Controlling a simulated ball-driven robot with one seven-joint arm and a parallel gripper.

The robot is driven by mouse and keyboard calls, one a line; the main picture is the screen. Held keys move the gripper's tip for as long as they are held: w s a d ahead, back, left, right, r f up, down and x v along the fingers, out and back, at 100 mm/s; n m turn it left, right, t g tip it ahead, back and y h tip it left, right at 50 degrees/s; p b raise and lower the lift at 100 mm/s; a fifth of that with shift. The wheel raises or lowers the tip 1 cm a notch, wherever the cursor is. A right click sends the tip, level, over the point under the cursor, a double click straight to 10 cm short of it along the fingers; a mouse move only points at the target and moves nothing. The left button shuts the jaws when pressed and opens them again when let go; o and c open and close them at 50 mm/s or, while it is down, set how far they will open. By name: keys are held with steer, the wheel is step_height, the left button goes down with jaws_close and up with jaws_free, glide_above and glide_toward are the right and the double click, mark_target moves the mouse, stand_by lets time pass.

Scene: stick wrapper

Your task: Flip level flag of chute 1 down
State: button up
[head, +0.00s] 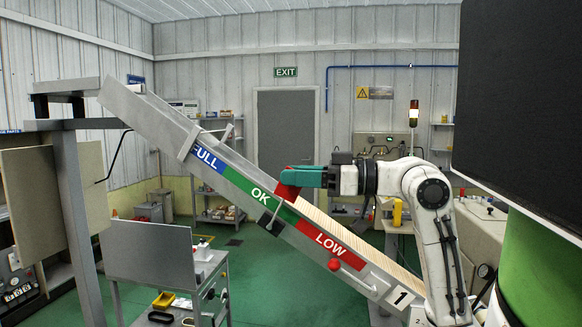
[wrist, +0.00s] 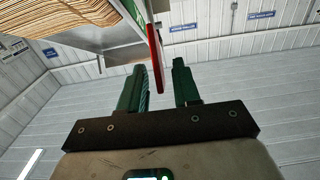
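Chute 1 (head: 352,272) slopes down to the right with a blue FULL, green OK and red LOW band and a "1" plate at its low end. Its red level flag (head: 287,191) stands up above the chute's upper edge beside the OK band. A black pivot block (head: 270,223) sits on the chute side below it. My gripper (head: 292,176) reaches in from the right at the flag. In the wrist view the red flag (wrist: 155,50) shows edge-on between the two green fingers (wrist: 160,72), which stand apart; a gap shows on the right side.
A red-knobbed handle (head: 334,265) sticks out from the chute near LOW. Pale sticks (wrist: 62,20) fill the chute. A metal cart (head: 150,262) with a yellow bin stands at lower left. A dark panel (head: 520,90) blocks the upper right. Green floor is open behind.

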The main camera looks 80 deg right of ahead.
steer(key=shift+w+a, duration=0.1)
steer(key=shift+w, duration=0.7)
steer(key=shift+c, duration=0.3)
jaws_close()
stand_by(0.6)
